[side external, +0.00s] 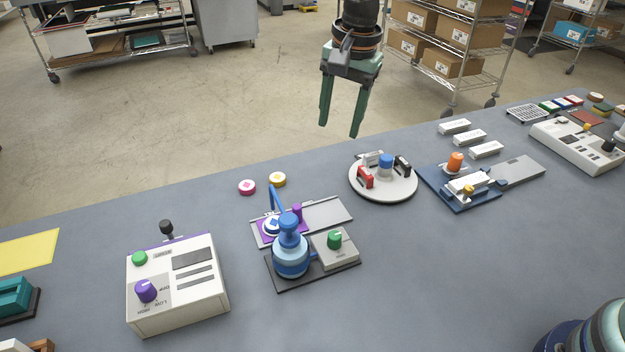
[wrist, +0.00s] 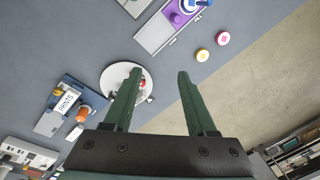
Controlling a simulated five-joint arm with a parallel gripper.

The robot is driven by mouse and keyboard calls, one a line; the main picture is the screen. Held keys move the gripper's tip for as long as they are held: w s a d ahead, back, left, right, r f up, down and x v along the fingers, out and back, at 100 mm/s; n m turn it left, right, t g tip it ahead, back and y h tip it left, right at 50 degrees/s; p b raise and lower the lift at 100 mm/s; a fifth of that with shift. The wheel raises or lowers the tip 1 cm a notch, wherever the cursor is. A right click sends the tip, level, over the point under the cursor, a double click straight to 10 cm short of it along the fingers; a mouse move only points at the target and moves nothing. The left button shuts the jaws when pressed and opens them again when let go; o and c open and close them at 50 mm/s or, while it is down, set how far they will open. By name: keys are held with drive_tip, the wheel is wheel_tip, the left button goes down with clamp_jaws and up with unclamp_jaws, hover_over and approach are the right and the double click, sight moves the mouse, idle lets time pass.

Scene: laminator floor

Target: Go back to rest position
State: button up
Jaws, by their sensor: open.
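My gripper (side external: 340,118) has two dark green fingers. In the side external view it hangs in the air above the far edge of the bench, above and left of a round white turntable (side external: 402,190). The fingers are spread apart with nothing between them. In the wrist view my gripper (wrist: 158,75) is also open and empty, and its left finger covers part of the turntable (wrist: 107,79).
On the grey bench (side external: 330,312) stand a white control box (side external: 190,310), a blue bottle-like device (side external: 290,255) and a blue fixture (side external: 445,188). Pink (side external: 247,187) and yellow (side external: 278,180) discs lie near the far edge. Shelving racks stand beyond, with open floor between.

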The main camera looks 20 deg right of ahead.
drive_tip(key=s+d+r+n+t, duration=0.2)
drive_tip(key=s+d+r+n, duration=0.1)
drive_tip(key=s+d, duration=0.5)
drive_tip(key=s+d+r+n+t, duration=0.1)
drive_tip(key=s+d+r+n, duration=0.35)
drive_tip(key=d, duration=0.45)
drive_tip(key=s+d+f+n+t, duration=0.1)
drive_tip(key=s+d+f+n, duration=0.1)
drive_tip(key=s, duration=0.4)
drive_tip(key=shift+d+f+h, duration=0.3)
drive_tip(key=shift+d+f, duration=0.6)
drive_tip(key=shift+f, duration=0.05)
drive_tip(key=shift+o, duration=0.4)
